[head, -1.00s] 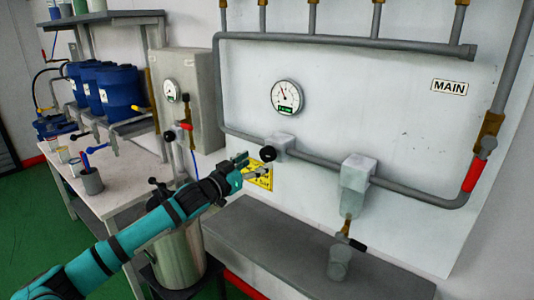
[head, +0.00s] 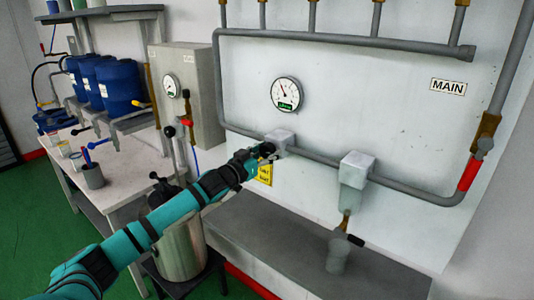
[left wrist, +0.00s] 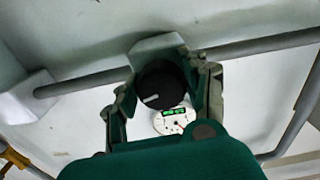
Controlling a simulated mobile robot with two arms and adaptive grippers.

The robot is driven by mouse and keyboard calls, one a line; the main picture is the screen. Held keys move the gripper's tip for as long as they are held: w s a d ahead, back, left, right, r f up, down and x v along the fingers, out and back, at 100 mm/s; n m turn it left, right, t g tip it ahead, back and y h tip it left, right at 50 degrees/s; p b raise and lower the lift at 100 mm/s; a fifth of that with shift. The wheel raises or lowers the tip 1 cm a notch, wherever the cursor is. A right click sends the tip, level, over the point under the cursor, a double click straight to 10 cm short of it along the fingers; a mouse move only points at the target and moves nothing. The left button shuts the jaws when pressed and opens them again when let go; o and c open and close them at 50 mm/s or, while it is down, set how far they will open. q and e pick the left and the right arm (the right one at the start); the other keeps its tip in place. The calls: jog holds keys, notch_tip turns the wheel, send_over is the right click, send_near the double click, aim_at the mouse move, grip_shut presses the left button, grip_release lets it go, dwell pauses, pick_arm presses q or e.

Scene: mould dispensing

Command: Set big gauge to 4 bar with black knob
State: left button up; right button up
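The big gauge (head: 286,94) is a round white dial with a green digital readout, on the white wall panel. Its needle points to the upper left; its value is too small to read. It also shows, upside down, in the left wrist view (left wrist: 174,121). The black knob (left wrist: 162,86) sits on the front of a grey regulator block (head: 281,140) on the pipe, with a pale mark on its face. My left gripper (head: 262,152) is at the knob, its fingers on either side of it, seemingly with slight gaps. Contact is not clear. My right gripper is not in view.
A second grey block (head: 356,168) with a valve below stands right of the knob. A grey ledge (head: 290,240) runs beneath. A smaller gauge (head: 172,87) on a grey cabinet, a metal tank (head: 181,246) and blue barrels (head: 117,88) are left. A red-handled pipe valve is far right.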

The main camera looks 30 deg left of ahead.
pick_arm(q)
jog(key=c, duration=0.6)
jog(key=shift+r+m+p, duration=0.15)
jog(key=shift+m+p, duration=0.2)
jog(key=shift+m, duration=0.35)
jog(key=m, duration=0.3)
jog(key=shift+a+m+p, duration=0.1)
jog(key=shift+m+p, duration=0.2)
jog(key=o, duration=1.2)
jog(key=shift+s+f, duration=0.25)
jog(key=shift+s, duration=0.35)
jog(key=s, duration=0.7)
jog(key=s+a, duration=0.1)
jog(key=s, duration=0.2)
jog(key=shift+s+r, duration=0.15)
jog(key=shift+s, duration=0.25)
